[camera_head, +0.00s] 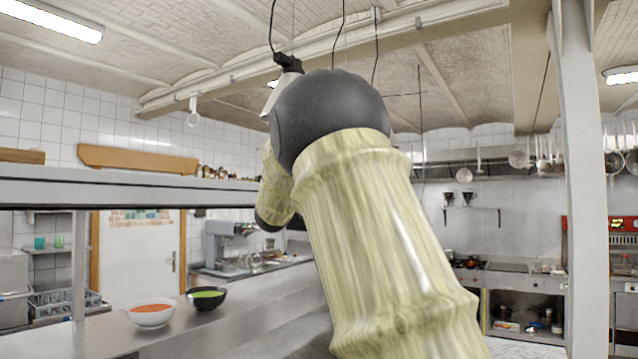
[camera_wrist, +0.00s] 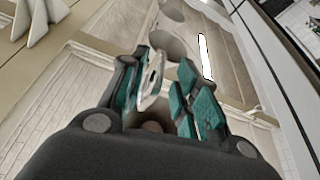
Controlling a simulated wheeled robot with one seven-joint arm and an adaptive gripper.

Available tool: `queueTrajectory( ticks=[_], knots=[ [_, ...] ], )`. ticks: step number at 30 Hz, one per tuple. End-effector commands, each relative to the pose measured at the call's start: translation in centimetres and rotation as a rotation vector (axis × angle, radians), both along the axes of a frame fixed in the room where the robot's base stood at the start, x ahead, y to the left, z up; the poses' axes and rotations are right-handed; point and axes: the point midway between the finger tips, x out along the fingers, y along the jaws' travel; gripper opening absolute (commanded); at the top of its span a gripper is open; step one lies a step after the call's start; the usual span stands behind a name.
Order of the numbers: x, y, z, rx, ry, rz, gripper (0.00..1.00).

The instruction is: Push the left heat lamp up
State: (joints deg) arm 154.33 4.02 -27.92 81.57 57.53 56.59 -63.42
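In the head view, a black fitting (camera_head: 288,62) hangs at the end of the leftmost dark cord, just above my arm's black joint. A small pale piece of what looks like the left heat lamp (camera_head: 268,103) shows beside that joint; the rest is hidden. My gripper is hidden behind my arm in the head view. In the wrist view, my gripper (camera_wrist: 160,95) points up with its teal-padded fingers apart. A pale, thin-edged shape (camera_wrist: 152,78), perhaps a lamp rim, shows between the fingers, close to the left one. I cannot tell whether they touch.
More dark cords (camera_head: 376,45) hang from the ceiling beam behind my arm. A metal shelf (camera_head: 110,190) runs along the left. Below it, a white bowl of orange soup (camera_head: 150,318) and a black bowl of green soup (camera_head: 205,302) stand on the counter. A post (camera_head: 580,180) stands at right.

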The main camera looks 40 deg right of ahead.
Motion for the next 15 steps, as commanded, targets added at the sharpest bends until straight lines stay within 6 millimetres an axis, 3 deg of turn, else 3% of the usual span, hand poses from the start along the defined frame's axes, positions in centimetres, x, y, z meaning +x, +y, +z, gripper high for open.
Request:
queueTrajectory(
  ticks=[6,15],
  knots=[
    [-1.2,3.7,-1.4,0.000,0.000,0.001,0.31],
    [-2.1,6.6,-2.6,-0.002,-0.001,0.002,0.31]
  ],
)
